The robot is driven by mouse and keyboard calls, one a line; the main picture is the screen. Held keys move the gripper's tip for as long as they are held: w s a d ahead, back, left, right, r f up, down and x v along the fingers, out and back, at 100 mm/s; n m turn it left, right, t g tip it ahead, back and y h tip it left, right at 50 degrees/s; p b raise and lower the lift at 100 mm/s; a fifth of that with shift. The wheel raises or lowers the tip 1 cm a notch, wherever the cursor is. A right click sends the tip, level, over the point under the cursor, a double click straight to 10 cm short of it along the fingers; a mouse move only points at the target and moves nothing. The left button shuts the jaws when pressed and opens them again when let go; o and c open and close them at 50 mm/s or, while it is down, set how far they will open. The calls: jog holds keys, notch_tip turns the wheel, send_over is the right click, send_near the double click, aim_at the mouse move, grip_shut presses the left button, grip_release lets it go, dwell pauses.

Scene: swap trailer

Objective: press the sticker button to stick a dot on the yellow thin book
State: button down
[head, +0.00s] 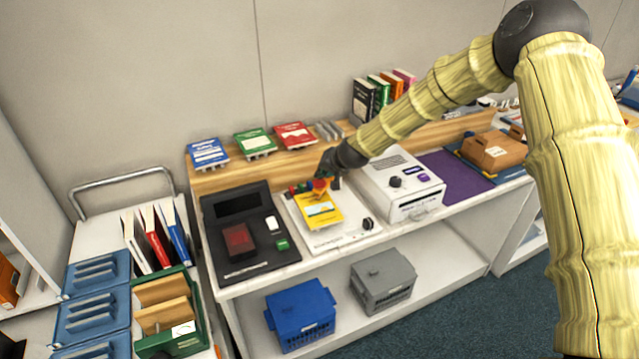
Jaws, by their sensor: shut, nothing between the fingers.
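The yellow thin book (322,213) lies flat on a white device (330,236) on the counter. My gripper (321,188) is shut and empty, pointing down at the far edge of the yellow book. A small red-orange part shows right at its tip, and I cannot tell whether the fingertips touch it. A dark round knob (367,223) is on the device's right side. The gripper hides part of the device's back, and I cannot tell which part is the sticker button.
A black device (247,232) stands left and a white box machine (400,186) right. Books stand on the wooden ledge (215,178) behind. A cart (90,231) with trays is at the left. Blue (300,314) and grey (383,281) crates sit on the lower shelf.

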aim_at(322, 182)
jog(key=shift+f, duration=0.1)
dwell(0.3)
jog(key=shift+f+b, duration=0.35)
jog(key=shift+f+b, duration=0.5)
jog(key=shift+f, duration=0.2)
dwell(1.4)
jog(key=shift+r, duration=0.1)
jog(key=shift+r+p, duration=0.6)
jog(key=shift+r, duration=0.5)
jog(key=shift+r+p, duration=1.25)
jog(key=shift+r, duration=1.25)
jog(key=shift+f, duration=0.1)
